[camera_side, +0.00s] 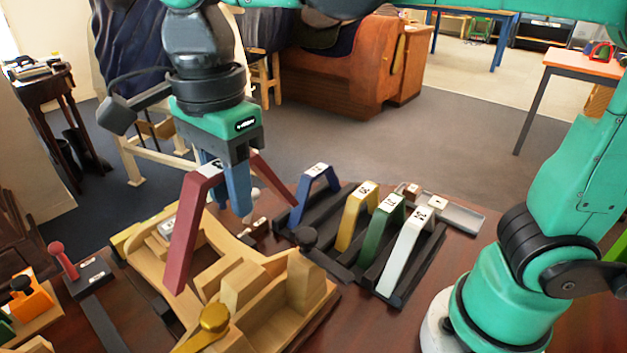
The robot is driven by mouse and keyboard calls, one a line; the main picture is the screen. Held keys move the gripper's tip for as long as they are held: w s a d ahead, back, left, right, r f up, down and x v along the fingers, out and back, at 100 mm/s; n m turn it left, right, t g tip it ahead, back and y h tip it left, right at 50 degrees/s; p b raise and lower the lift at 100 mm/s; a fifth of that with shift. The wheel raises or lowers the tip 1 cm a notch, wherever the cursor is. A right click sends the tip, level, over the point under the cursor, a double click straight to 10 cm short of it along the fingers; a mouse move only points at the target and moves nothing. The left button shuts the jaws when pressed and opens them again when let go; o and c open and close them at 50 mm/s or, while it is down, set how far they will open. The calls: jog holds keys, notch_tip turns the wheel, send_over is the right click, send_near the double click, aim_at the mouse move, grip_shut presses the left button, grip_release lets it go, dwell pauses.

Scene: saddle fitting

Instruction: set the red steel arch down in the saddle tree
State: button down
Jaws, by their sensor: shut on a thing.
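The red steel arch (194,220) is held by its top in my gripper (232,195), which is shut on it. One leg slants down to the lower left, and the other shows behind the gripper, slanting to the right. The wooden saddle tree (233,284) lies on the table below the arch. The arch's near leg overlaps the tree's left side in this view; I cannot tell whether its foot touches the wood. The far foot's position against the tree is also unclear. Part of the gripper's fingers is hidden by the arch.
A black rack right of the tree holds a blue arch (312,192), a yellow arch (356,216), a green arch (382,236) and a white arch (405,254). A brass-coloured knob (214,318) stands at the tree's front. A red-knobbed tool (62,260) is at the left.

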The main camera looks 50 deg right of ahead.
jog(key=shift+s+a+f, duration=0.25)
jog(key=shift+a, duration=0.15)
send_over(244, 274)
jog(key=shift+f, duration=3.05)
jog(key=shift+f, duration=1.6)
